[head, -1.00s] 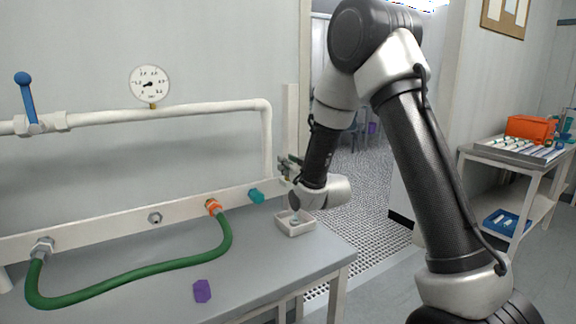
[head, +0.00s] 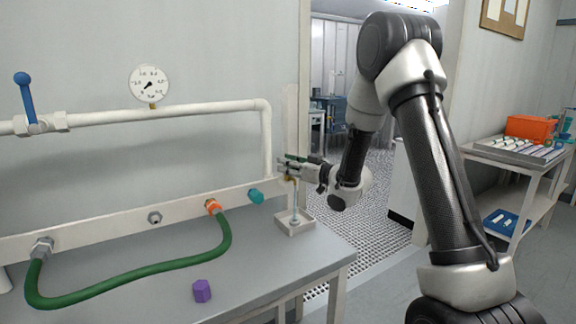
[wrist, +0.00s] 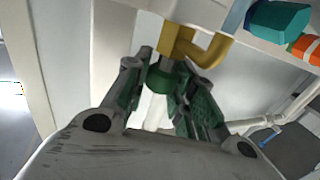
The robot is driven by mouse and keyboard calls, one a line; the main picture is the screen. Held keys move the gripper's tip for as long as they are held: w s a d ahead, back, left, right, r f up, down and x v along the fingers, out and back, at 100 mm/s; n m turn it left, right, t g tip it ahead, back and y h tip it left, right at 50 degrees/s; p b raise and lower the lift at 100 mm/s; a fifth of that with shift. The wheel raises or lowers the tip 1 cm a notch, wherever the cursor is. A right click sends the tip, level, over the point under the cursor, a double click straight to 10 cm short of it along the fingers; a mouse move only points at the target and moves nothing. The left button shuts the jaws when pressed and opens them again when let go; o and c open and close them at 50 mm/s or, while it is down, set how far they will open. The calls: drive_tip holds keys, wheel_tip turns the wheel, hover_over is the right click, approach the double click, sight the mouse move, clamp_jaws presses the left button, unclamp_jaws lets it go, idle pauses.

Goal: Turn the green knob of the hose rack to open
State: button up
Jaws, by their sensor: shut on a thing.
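My gripper (head: 290,168) is at the right end of the white rack rail (head: 185,211), reaching in from the right. In the wrist view its two fingers (wrist: 160,88) stand on either side of the green knob (wrist: 163,80) and are shut on it. The knob sits below a brass valve body with a bent brass spout (wrist: 200,50). The fingers hide part of the knob. In the head view the gripper mostly hides the knob.
A small white tray (head: 283,231) stands below the gripper on the grey bench (head: 150,262). A teal fitting (head: 256,195) is just left of the gripper. A green hose (head: 130,282) loops to an orange-collared port (head: 212,206). A purple hex piece (head: 202,291) lies in front.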

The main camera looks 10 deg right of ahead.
drive_tip(key=o, duration=1.1)
drive_tip(key=shift+c, duration=0.2)
drive_tip(key=v, duration=1.2)
